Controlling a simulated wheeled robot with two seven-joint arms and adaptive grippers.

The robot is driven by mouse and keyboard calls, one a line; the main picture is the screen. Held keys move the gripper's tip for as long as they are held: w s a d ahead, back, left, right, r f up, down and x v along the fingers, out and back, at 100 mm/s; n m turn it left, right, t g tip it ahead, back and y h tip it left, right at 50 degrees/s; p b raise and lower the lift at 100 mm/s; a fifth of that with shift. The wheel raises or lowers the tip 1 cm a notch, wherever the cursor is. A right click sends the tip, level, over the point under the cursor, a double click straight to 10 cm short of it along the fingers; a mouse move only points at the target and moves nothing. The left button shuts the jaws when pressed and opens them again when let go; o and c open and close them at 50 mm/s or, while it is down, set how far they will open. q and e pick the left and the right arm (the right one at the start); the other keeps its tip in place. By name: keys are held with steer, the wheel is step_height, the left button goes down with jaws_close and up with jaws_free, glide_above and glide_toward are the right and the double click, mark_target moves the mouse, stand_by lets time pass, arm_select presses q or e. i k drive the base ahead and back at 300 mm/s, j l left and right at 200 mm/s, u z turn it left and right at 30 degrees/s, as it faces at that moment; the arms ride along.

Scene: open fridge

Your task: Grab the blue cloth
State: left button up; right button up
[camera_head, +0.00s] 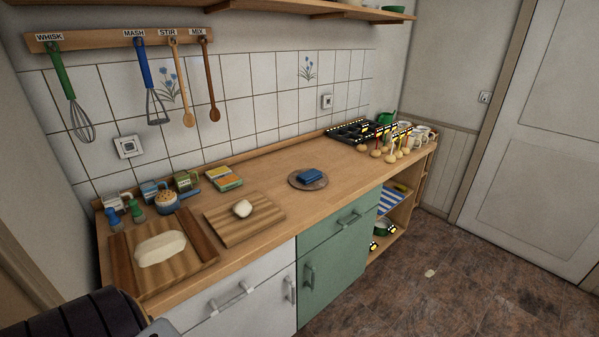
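A small folded blue item (310,175), which looks like the blue cloth, lies on a round brown board (295,184) on the middle of the wooden counter. A blue-and-white striped cloth (391,199) lies on the open shelf below the counter's right part. Neither gripper is in view. A dark ribbed shape at the lower left corner may be part of my arm; I cannot tell.
Cutting boards (125,262) with dough (160,248), cups and small boxes (225,178) fill the counter's left. A stove (355,133), several onion-like items and mugs stand right. Utensils hang above. The counter around the round board is clear.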

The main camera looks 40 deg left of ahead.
mark_target(306, 178)
steer(key=i+u, duration=0.35)
steer(key=i, duration=0.15)
steer(key=i+u, duration=0.3)
steer(key=i, duration=0.15)
steer(key=u, duration=0.15)
